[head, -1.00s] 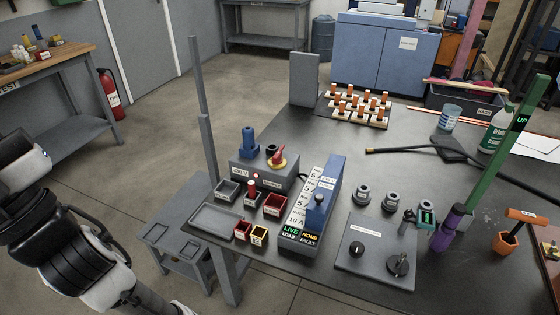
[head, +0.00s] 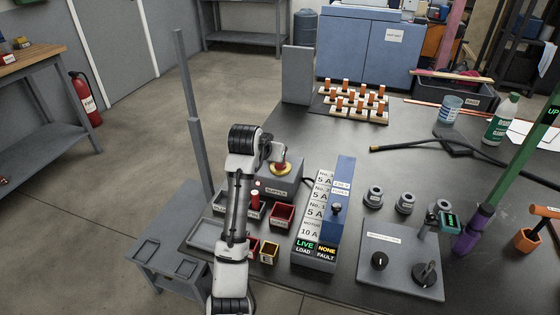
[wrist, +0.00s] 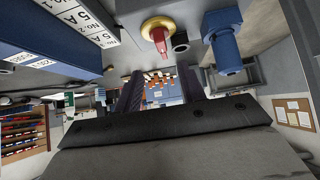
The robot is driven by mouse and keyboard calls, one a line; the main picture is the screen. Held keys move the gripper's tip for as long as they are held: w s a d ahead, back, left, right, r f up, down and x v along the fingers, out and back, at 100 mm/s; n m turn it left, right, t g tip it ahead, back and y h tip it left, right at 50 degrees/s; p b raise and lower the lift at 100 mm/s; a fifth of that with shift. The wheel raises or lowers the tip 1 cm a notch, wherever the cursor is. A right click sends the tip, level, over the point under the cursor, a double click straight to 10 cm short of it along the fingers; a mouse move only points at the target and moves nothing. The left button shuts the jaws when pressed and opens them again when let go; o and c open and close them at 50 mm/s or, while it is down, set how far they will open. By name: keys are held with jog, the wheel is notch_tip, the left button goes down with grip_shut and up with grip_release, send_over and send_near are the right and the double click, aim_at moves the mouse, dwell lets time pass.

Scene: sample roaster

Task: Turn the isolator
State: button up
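The isolator is a red handle on a yellow disc (head: 281,168), on top of the grey supply box (head: 279,186). In the wrist view the red handle (wrist: 159,40) and its yellow disc (wrist: 158,24) sit at the upper middle, above the fingers in the picture. My gripper (head: 275,151) is at the box's top, close behind the isolator in the head view; its fingertips are hard to make out there. In the wrist view my gripper (wrist: 159,88) has its two dark fingers apart with nothing between them. I cannot tell whether it touches the handle.
A blue fitting (wrist: 222,42) stands beside the isolator, hidden by my arm in the head view. Right of the box is the blue-sided fuse panel (head: 344,190) showing LIVE and NONE. Small red trays (head: 283,215) lie in front. A tall grey post (head: 188,110) stands left.

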jog(key=p+x, duration=0.1)
jog(key=x, duration=1.1)
jog(key=shift+w+f+p, duration=0.25)
jog(key=shift+p, duration=0.05)
grip_shut()
